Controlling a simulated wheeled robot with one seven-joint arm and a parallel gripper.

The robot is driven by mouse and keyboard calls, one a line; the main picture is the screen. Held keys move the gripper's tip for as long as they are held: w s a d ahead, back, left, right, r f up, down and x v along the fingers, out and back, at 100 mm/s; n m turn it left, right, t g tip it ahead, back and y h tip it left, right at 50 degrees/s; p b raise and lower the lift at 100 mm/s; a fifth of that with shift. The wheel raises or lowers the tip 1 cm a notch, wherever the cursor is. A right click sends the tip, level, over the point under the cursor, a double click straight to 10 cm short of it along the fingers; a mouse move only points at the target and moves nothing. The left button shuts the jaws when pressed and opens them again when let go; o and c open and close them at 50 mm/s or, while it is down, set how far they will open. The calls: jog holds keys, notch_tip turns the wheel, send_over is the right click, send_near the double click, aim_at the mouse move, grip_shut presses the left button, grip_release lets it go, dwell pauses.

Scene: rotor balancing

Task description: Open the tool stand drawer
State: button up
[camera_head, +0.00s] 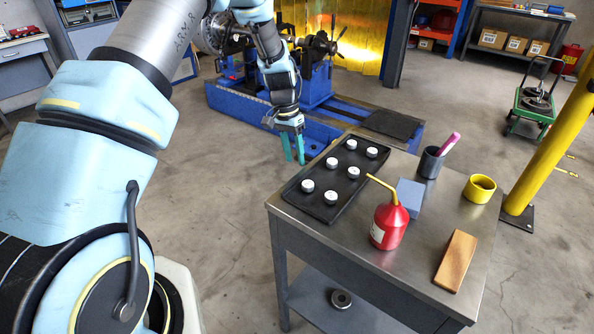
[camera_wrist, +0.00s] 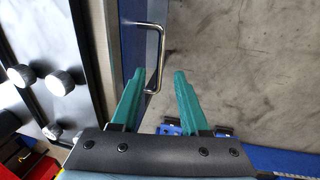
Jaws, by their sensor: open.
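The tool stand (camera_head: 345,232) is a grey metal table with a steel top, in front of me in the head view. Its drawer front (camera_wrist: 131,42) shows in the wrist view as a narrow dark blue face, seen steeply from above. A bent metal handle (camera_wrist: 161,45) sticks out from it. I see no gap at the drawer. In the head view the drawer side is hidden. My gripper (camera_head: 293,150), with teal fingers, is open and empty beside the stand's far left edge. In the wrist view my gripper (camera_wrist: 160,76) has the handle's outer bar between its fingertips' lines; contact is unclear.
A black tray (camera_head: 316,217) with several white-topped pieces lies on the stand, close to my gripper. A red oil can (camera_head: 390,226), wooden block (camera_head: 455,262), dark cup (camera_head: 431,163) and yellow ring (camera_head: 480,188) stand there too. A blue machine (camera_head: 315,85) is behind. Floor left of the stand is clear.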

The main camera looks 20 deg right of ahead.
jog(key=f, duration=0.4)
jog(key=s+f+p, duration=0.1)
jog(key=f, duration=0.1)
jog(key=shift+d, duration=0.2)
grip_shut()
dwell(1.2)
